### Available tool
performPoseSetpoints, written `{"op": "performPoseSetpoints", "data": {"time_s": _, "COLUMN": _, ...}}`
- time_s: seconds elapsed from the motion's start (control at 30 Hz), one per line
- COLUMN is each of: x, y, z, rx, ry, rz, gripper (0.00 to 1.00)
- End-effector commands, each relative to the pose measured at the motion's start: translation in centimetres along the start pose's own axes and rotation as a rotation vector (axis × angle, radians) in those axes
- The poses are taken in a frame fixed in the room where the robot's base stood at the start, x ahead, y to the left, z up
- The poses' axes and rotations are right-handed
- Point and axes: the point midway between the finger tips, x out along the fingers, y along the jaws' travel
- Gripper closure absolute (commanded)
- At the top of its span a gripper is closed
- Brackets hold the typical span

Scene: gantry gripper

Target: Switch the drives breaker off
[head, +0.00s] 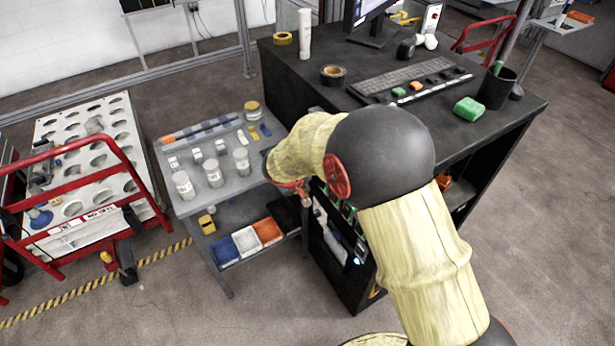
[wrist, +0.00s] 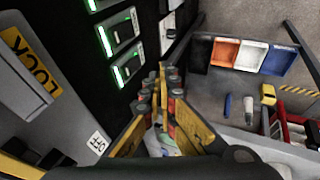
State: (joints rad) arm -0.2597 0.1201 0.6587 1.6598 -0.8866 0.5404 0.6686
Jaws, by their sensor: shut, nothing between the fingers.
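Several breaker switches with lit green strips (wrist: 122,65) sit on a black panel (wrist: 70,25) in the upper left of the wrist view. I cannot read which one is the drives breaker. My gripper (wrist: 164,80) is shut and empty, its fingertips just right of the lowest lit switch in the picture. I cannot tell whether they touch the panel. In the head view the breaker panel (head: 341,222) is on the side of the black desk, partly hidden by my arm. My fingers are mostly hidden there.
A grey cart (head: 205,150) with jars stands left of the desk; its lower shelf holds coloured bins (head: 246,242). A yellow LOCK label (wrist: 28,62) is at the left of the wrist view. A red-framed rack (head: 75,165) stands further left. Open floor lies in front.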

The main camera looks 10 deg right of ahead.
Motion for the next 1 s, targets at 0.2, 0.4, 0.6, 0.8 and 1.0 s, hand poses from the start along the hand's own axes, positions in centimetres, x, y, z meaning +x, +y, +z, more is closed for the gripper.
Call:
{"op": "performPoseSetpoints", "data": {"time_s": 0.2, "x": -0.3, "y": 0.0, "z": -1.9, "rx": 0.087, "ry": 0.058, "rz": -0.010, "gripper": 1.00}}
{"op": "performPoseSetpoints", "data": {"time_s": 0.4, "x": -0.3, "y": 0.0, "z": -1.9, "rx": 0.112, "ry": 0.058, "rz": -0.011, "gripper": 1.00}}
{"op": "performPoseSetpoints", "data": {"time_s": 0.6, "x": -0.3, "y": 0.0, "z": -1.9, "rx": 0.111, "ry": 0.057, "rz": -0.011, "gripper": 1.00}}
{"op": "performPoseSetpoints", "data": {"time_s": 0.8, "x": 1.2, "y": 0.0, "z": -1.9, "rx": 0.112, "ry": 0.055, "rz": -0.010, "gripper": 1.00}}
{"op": "performPoseSetpoints", "data": {"time_s": 1.0, "x": 5.0, "y": -0.1, "z": -2.0, "rx": 0.110, "ry": 0.054, "rz": -0.011, "gripper": 1.00}}
